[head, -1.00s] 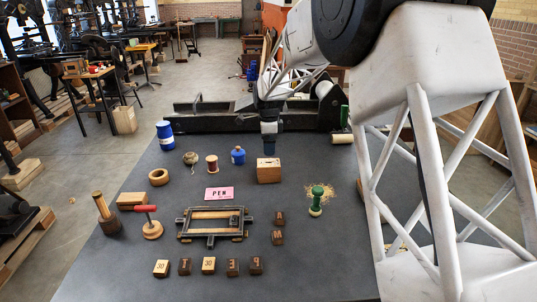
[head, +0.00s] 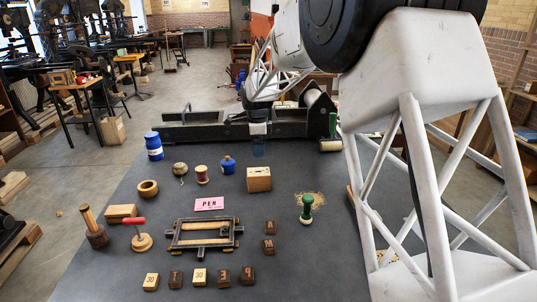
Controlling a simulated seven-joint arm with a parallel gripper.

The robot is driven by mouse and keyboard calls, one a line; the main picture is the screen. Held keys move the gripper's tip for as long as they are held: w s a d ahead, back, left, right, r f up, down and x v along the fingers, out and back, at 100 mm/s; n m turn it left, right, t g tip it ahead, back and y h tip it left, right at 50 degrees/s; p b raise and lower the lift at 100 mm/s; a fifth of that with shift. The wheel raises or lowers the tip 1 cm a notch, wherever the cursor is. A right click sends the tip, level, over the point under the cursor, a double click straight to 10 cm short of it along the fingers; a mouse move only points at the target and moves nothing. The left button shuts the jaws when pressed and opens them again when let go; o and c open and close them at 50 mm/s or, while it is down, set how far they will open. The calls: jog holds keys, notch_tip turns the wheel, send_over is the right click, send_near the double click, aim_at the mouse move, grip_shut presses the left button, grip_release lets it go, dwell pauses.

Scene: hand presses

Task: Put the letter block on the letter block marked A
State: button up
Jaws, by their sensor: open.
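Several small letter blocks lie on the dark table. Two dark blocks, an upper one (head: 270,228) and a lower one (head: 268,246), sit right of the framed form. Along the front is a row of dark blocks (head: 176,280), (head: 224,277), (head: 247,275) and two light blocks (head: 151,282), (head: 199,277). Their marks are too small to read surely, so I cannot tell which is marked A. My gripper (head: 259,150) is open, pointing down near the table's far side, behind the wooden slotted box in this view and away from the blocks. Nothing shows between its fingers.
The wooden slotted box (head: 259,180), blue bottle (head: 227,165), pink PEN card (head: 209,204) and framed form (head: 204,234) stand mid-table. A green-handled stamp (head: 306,209) is at right, a red-handled tool (head: 140,238) at left. The front right table is clear.

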jog(key=s+d+r+n, duration=0.3)
jog(key=s, duration=0.5)
jog(key=s+d+r+n+t, duration=0.1)
jog(key=s+d+r+n, duration=0.2)
jog(key=s, duration=0.5)
jog(key=s+d+r+n, duration=0.2)
jog(key=s+d+r, duration=0.15)
jog(key=s, duration=0.45)
jog(key=s+d+f+n, duration=0.1)
jog(key=s+n, duration=0.2)
jog(key=s, duration=0.6)
jog(key=s+d+f+n+t, duration=0.1)
jog(key=s+d+f+n, duration=0.1)
jog(key=s, duration=0.8)
jog(key=s+d+f+n, duration=0.1)
jog(key=s+n, duration=0.3)
jog(key=s, duration=0.6)
jog(key=shift+s+d+f+n+t, duration=0.15)
jog(key=shift+s+d+n+t, duration=0.15)
jog(key=shift+n, duration=0.1)
